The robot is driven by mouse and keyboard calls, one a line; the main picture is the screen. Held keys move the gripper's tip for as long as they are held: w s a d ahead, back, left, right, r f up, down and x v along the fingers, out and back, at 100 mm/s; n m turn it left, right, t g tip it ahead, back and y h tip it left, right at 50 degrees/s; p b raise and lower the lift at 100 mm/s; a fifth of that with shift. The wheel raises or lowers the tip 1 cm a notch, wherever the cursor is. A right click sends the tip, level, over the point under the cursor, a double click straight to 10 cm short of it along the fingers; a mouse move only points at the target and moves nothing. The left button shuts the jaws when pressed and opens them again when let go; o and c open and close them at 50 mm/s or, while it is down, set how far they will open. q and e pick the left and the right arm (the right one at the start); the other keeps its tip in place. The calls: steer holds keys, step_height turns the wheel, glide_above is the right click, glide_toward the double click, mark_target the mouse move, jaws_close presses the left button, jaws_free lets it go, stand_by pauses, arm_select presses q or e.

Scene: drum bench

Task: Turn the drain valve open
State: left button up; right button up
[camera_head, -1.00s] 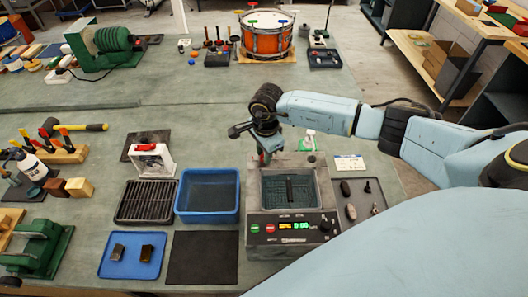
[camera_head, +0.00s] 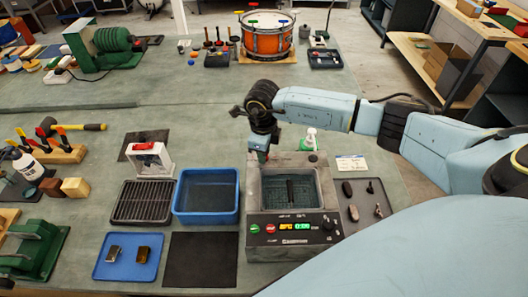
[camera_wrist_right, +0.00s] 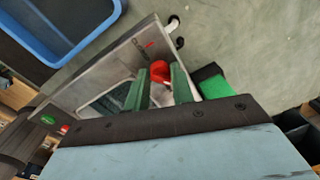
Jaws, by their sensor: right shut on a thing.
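The drain valve has a red handle (camera_wrist_right: 160,72) at a back corner of the grey tank unit (camera_head: 254,200), which also shows in the right wrist view (camera_wrist_right: 90,72). My right gripper (camera_wrist_right: 161,80) has its two green fingers on either side of the red handle and is shut on it. In the head view my right gripper (camera_head: 262,155) points down at the tank's back left corner. The wrist hides most of the valve there. My left gripper is not in view.
A blue basin (camera_head: 207,218) and a black rack (camera_head: 145,203) stand left of the tank. A bottle with a green base (camera_head: 309,142) stands close behind it. A dark tray (camera_head: 368,212) with small parts lies to the right.

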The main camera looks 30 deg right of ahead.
steer(key=m, duration=0.3)
steer(key=shift+m, duration=2.2)
steer(key=o, duration=1)
steer(key=r, duration=0.4)
steer(key=r+b, duration=0.1)
steer(key=r, duration=0.4)
steer(key=a+r, duration=0.1)
steer(key=r, duration=0.3)
steer(key=shift+r+b, duration=0.2)
steer(key=shift+b, duration=0.15)
